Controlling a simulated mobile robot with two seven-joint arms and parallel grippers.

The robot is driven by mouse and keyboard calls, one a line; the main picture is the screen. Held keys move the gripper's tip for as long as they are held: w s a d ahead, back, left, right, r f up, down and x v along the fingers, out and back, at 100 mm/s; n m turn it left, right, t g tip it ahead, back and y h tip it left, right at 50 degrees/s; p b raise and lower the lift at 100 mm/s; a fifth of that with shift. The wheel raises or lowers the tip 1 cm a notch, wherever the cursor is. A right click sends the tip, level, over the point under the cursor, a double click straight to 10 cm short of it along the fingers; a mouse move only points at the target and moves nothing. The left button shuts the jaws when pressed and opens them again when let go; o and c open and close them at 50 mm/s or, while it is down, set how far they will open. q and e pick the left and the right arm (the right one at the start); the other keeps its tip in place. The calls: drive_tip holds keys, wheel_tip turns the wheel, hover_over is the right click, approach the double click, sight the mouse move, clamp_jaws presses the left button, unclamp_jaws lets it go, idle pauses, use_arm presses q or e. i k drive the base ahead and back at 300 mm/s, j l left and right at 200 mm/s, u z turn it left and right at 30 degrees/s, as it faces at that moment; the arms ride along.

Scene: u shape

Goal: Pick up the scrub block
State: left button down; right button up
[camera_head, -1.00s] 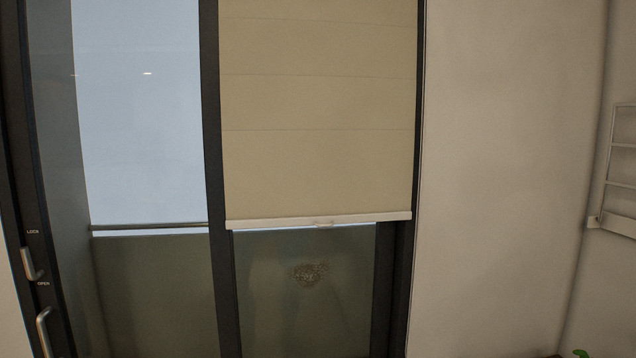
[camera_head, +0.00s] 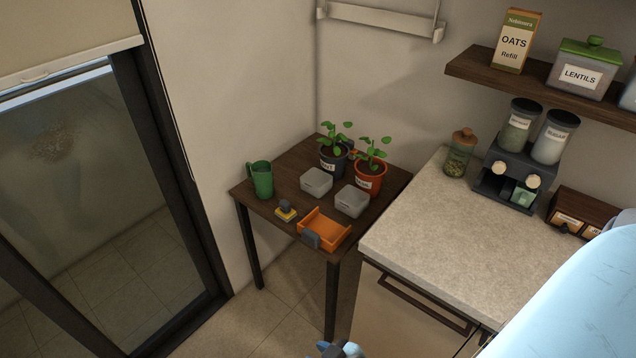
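A small yellow block with a dark grey knob on top, which looks like the scrub block (camera_head: 286,213), sits near the front left edge of a dark wooden table (camera_head: 262,198). It lies between the green mug and the orange tray. Neither of my grippers can be made out. A large pale blue part of my own body fills the lower right corner. A small blue and dark piece shows at the bottom edge, too cut off to identify.
Around the block stand a green mug (camera_head: 261,180), an orange tray (camera_head: 325,229), two grey containers (camera_head: 316,182) (camera_head: 352,201) and two potted plants (camera_head: 333,160) (camera_head: 370,178). A counter (camera_head: 430,225) adjoins on the right, a glass door (camera_head: 90,200) is left. Open floor (camera_head: 285,290) lies in front.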

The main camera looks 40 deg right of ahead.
sight(285, 212)
drive_tip(key=z, duration=0.9)
